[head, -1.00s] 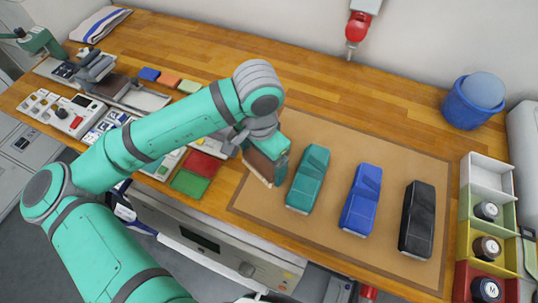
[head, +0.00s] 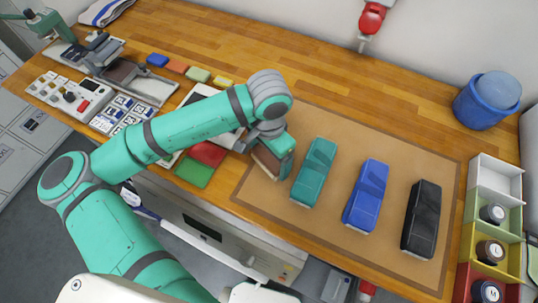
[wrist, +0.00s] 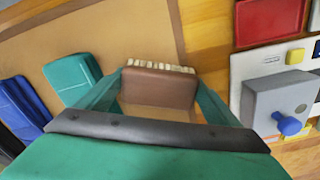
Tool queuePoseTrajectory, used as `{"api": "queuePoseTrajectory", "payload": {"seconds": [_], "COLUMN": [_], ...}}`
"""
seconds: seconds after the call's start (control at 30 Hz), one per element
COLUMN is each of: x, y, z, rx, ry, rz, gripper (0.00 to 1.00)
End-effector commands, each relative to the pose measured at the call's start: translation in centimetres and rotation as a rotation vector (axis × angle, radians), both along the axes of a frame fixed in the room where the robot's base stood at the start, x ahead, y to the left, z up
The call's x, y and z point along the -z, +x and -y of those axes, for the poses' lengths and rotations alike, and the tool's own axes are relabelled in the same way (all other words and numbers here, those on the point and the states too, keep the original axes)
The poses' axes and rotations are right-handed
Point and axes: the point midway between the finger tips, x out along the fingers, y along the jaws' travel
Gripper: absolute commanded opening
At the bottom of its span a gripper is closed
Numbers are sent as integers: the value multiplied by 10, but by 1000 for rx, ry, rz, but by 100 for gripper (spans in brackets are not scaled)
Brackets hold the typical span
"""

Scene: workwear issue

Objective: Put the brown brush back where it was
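The brown brush (head: 265,162) is at the left end of the tan mat (head: 405,166), left of a row of a teal brush (head: 314,172), a blue brush (head: 366,196) and a black brush (head: 421,220). In the wrist view the brown brush (wrist: 158,88) shows a brown block with a pale bristle edge. My gripper (wrist: 160,92) has a teal finger against each side of it and is shut on it. My gripper (head: 271,158) hides part of the brush in the head view. I cannot tell whether the brush touches the mat.
Red (head: 207,153) and green (head: 194,173) pads lie left of the mat by the counter's front edge. A blue bin (head: 487,101) and coloured trays (head: 494,178) stand at the right. The mat between the brown and teal brushes has a narrow gap.

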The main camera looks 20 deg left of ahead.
Motion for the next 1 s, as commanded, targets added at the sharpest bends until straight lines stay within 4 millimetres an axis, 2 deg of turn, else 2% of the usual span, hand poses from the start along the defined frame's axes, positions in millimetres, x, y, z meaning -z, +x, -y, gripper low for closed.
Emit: {"api": "queuePoseTrajectory", "payload": {"seconds": [0.03,0.07,0.33,0.47,0.8,1.0], "x": [0,0,-2,-12,-78,-108], "y": [0,0,0,0,1,1], "z": [0,0,0,0,0,0], "rx": [0,0,0,0,0,-1], "ry": [0,0,1,1,1,1], "rz": [0,0,1,1,3,2], "gripper": [95,100,100,100,100,100]}}
